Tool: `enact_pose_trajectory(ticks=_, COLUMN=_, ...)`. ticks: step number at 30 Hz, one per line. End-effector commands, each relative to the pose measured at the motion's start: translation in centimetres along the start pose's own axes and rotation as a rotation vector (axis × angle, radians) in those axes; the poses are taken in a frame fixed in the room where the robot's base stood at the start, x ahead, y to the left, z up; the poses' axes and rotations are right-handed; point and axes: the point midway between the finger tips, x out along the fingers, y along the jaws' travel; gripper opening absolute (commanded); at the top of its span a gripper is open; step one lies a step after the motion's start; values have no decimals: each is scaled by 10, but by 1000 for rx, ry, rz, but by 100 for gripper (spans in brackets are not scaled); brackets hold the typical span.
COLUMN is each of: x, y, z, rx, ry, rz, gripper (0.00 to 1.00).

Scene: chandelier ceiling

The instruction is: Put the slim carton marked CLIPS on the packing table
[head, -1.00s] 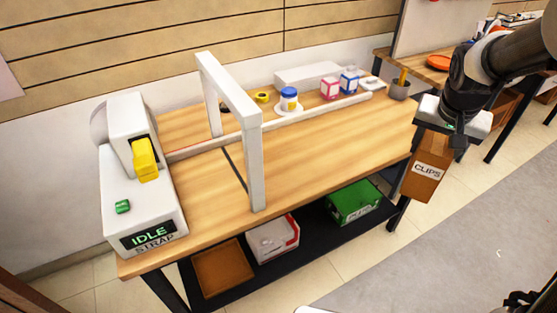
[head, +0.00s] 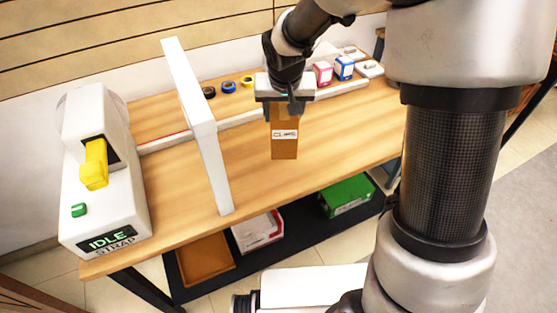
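The slim brown carton marked CLIPS (head: 285,147) hangs upright below my gripper (head: 287,103) in the head view. My gripper is shut on the carton's upper part, and its fingers are partly hidden. The packing table (head: 185,184) has a light wooden top. The carton is in front of the table's middle in the picture. I cannot tell whether its base touches the tabletop or is a little above it.
A white frame (head: 196,125) stands left of the carton. A strapping machine (head: 105,190) marked IDLE is at the left end. Tape rolls (head: 229,87), small boxes (head: 323,72) and a rail line the back. Bare wood surrounds the carton.

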Motion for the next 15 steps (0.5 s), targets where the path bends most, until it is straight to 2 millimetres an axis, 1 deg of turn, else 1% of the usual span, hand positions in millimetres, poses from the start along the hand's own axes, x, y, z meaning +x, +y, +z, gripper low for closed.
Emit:
enact_pose_trajectory(ticks=1, x=5, y=-6, z=3, rx=-10, ry=-1, rz=-3, gripper=16)
enact_pose_trajectory(ticks=3, x=17, y=-10, z=8, rx=-16, ry=-2, rz=-5, gripper=16)
enact_pose_trajectory(ticks=6, x=36, y=-9, z=16, rx=-15, ry=-3, rz=-5, gripper=16)
enact_pose_trajectory(ticks=9, x=50, y=-10, z=22, rx=-15, ry=-1, rz=-6, gripper=16)
enact_pose_trajectory(ticks=15, x=64, y=-9, z=26, rx=-14, ry=2, rz=-6, gripper=16)
